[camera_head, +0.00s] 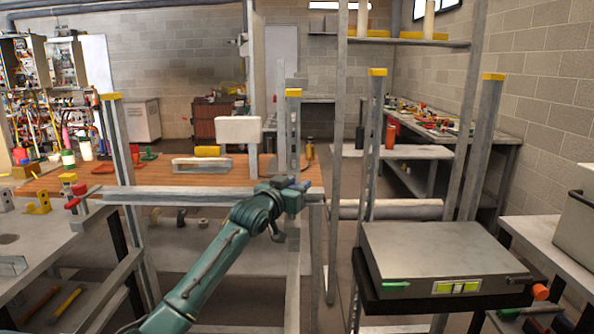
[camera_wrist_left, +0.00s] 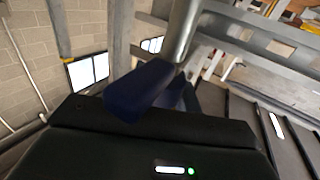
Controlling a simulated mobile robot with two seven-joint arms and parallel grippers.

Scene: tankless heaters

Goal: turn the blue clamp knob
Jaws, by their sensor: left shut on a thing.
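My left arm reaches up from the bottom of the head view, and my left gripper (camera_head: 294,187) is at the right end of a long grey metal bar (camera_head: 180,196), by an upright post. The dark blue clamp knob (camera_wrist_left: 138,92) fills the middle of the left wrist view, directly in front of the black gripper body. It sits beside a grey round bar. My left gripper is shut on the knob; the fingers are mostly hidden. In the head view, the gripper covers most of the knob. My right gripper is not in view.
A grey box-like unit (camera_head: 434,252) stands on a black support at the right. Grey uprights with yellow caps rise around the bar. A wooden-topped bench (camera_head: 140,180) lies behind it. A red clamp part (camera_head: 78,194) is at the bar's left end.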

